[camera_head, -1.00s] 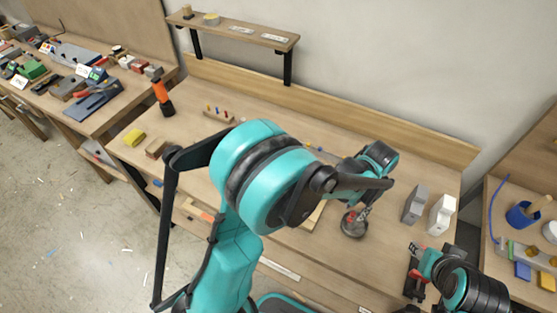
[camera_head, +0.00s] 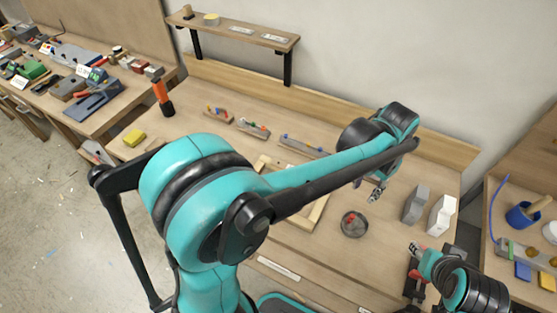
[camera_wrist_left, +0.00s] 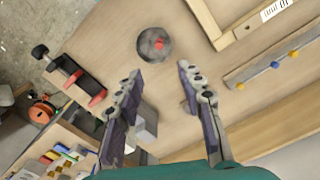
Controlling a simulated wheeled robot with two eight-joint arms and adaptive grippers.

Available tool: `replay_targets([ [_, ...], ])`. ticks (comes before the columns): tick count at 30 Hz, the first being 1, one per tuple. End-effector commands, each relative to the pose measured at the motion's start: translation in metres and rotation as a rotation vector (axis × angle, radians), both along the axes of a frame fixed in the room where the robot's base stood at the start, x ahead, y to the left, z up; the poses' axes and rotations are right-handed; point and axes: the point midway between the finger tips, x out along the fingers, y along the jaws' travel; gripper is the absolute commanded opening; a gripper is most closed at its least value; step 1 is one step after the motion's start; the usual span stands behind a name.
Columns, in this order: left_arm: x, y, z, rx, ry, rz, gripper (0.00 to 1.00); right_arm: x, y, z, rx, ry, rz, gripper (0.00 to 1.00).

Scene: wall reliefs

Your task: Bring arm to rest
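My left gripper (camera_head: 376,192) hangs above the workbench (camera_head: 330,260), up and to the right of a round dark grey dish (camera_head: 354,226) with a small red piece on it. In the left wrist view the two fingers (camera_wrist_left: 158,70) stand apart with nothing between them. The dish (camera_wrist_left: 148,52) lies on the bench beyond the fingertips, apart from them. My left arm reaches across the middle of the head view. My right gripper (camera_head: 417,248) is at the lower right, small and partly hidden, so its opening is unclear.
Two grey-white blocks (camera_head: 415,205) (camera_head: 440,215) stand right of the dish. A wooden frame (camera_head: 318,212) lies partly behind my left arm. A black-and-red clamp (camera_head: 413,285) sits at the front edge. Peg strips (camera_head: 253,128) line the back, below a wall shelf (camera_head: 240,31).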

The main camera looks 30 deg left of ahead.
Motion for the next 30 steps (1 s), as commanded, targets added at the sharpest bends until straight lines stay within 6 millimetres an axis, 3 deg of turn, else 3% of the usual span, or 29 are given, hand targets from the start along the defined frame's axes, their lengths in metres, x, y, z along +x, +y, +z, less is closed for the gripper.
replay_targets([
  [18, -0.003, 0.006, 0.006, -0.005, -0.012, 0.012, 0.38, 0.000, 0.000, -0.002, 0.000, 0.000, 0.000, 0.40],
  [23, -0.018, 0.040, 0.012, -0.035, -0.094, 0.080, 0.38, 0.000, 0.000, -0.012, 0.000, 0.000, 0.000, 0.40],
  [30, -0.062, 0.110, 0.008, -0.096, -0.308, 0.245, 0.38, 0.000, 0.000, -0.033, 0.000, 0.000, 0.000, 0.40],
])
